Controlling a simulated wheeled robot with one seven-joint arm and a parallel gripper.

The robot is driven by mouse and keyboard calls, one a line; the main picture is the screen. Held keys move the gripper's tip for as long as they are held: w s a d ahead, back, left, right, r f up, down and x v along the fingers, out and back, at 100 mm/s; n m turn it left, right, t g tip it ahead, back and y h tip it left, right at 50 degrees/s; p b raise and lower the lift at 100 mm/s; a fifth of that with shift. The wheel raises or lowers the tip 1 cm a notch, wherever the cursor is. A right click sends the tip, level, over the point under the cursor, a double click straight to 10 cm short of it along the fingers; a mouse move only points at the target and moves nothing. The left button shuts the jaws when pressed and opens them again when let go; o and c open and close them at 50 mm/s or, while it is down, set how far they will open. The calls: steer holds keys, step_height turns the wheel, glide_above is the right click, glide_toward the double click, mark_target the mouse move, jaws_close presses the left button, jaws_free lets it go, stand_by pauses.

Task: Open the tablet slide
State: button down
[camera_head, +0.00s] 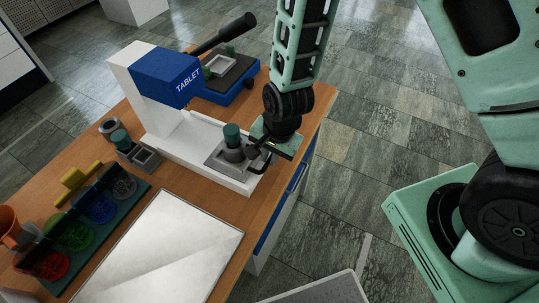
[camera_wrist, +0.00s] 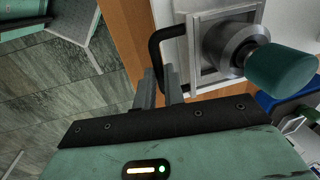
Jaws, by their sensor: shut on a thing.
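The tablet press has a blue head marked TABLET (camera_head: 172,76) on a white column, with a long white base (camera_head: 185,148) running towards the table's right edge. The tablet slide, a grey square plate (camera_head: 218,163), sits at the right end of this base, out from under the head. A grey cylinder with a teal top (camera_head: 232,135) stands on it; it also shows in the wrist view (camera_wrist: 280,70). My gripper (camera_head: 266,152) is at the slide's outer side. In the wrist view its fingers (camera_wrist: 161,85) are shut on the slide's black handle (camera_wrist: 156,48).
Another blue press (camera_head: 222,92) with a black lever stands behind. A rack of coloured round pieces (camera_head: 85,222), a yellow block (camera_head: 76,178) and an orange cup (camera_head: 10,226) are at left. A bright metal plate (camera_head: 165,250) lies in front.

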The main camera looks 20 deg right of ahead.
steer(key=c, duration=1.5)
jaws_free()
steer(key=r, duration=0.5)
steer(key=s+d+r, duration=0.1)
steer(key=r, duration=0.5)
steer(key=s+d+r, duration=0.1)
steer(key=r, duration=0.5)
steer(key=shift+d+r, duration=0.1)
steer(key=shift+s, duration=0.1)
steer(key=s+n+b, duration=0.1)
steer(key=s+n, duration=0.3)
steer(key=n, duration=0.1)
steer(key=s+a+n+g+b, duration=0.1)
steer(key=s+n+b, duration=0.1)
steer(key=s+n, duration=0.3)
steer(key=s+r+n+b, duration=0.1)
steer(key=s+n, duration=0.4)
steer(key=n, duration=0.1)
steer(key=shift+s+a+n+h+b, duration=0.1)
steer(key=shift+a+n+h+b, duration=0.2)
steer(key=shift+h+b, duration=0.1)
